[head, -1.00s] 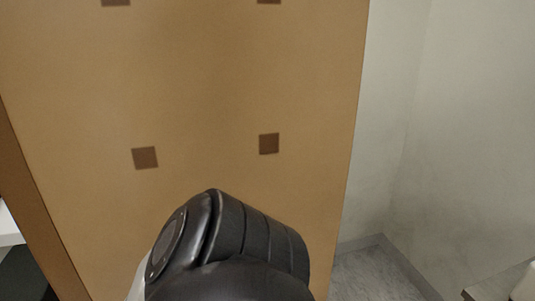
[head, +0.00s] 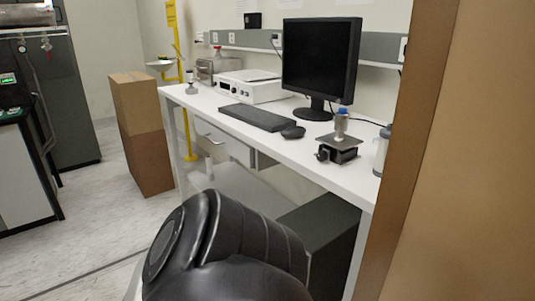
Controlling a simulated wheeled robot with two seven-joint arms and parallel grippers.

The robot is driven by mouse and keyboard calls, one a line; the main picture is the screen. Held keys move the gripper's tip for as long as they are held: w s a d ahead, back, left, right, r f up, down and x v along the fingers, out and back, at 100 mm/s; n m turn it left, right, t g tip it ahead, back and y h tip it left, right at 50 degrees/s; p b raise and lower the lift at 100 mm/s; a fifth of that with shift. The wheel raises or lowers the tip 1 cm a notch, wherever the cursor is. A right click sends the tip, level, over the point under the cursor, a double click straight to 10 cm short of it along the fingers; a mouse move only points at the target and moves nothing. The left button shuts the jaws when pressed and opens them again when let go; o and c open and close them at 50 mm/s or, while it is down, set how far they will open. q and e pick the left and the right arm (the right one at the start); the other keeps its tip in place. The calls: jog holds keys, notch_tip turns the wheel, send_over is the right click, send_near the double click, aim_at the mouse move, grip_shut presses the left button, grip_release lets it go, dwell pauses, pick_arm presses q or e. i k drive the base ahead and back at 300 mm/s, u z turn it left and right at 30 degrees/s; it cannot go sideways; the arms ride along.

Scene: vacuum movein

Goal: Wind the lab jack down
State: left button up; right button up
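The lab jack (head: 338,148) stands on the white bench (head: 352,183) near its right end. It has a dark base and a grey top plate. A small vessel with a blue cap (head: 341,121) stands on the plate. A dark knob shows at the jack's left side. A black rounded link of my own arm fills the bottom middle of the head view, well in front of the bench. Neither of my grippers is in view.
A monitor (head: 320,62), keyboard (head: 256,117), mouse (head: 293,132) and white instrument (head: 250,86) are on the bench. A brown panel (head: 460,170) blocks the right side close by. Cardboard boxes (head: 145,130) stand left of the bench. Open floor (head: 95,215) lies to the left.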

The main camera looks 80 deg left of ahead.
aim_at(322, 155)
jog(key=u, duration=3)
jog(key=i, duration=1)
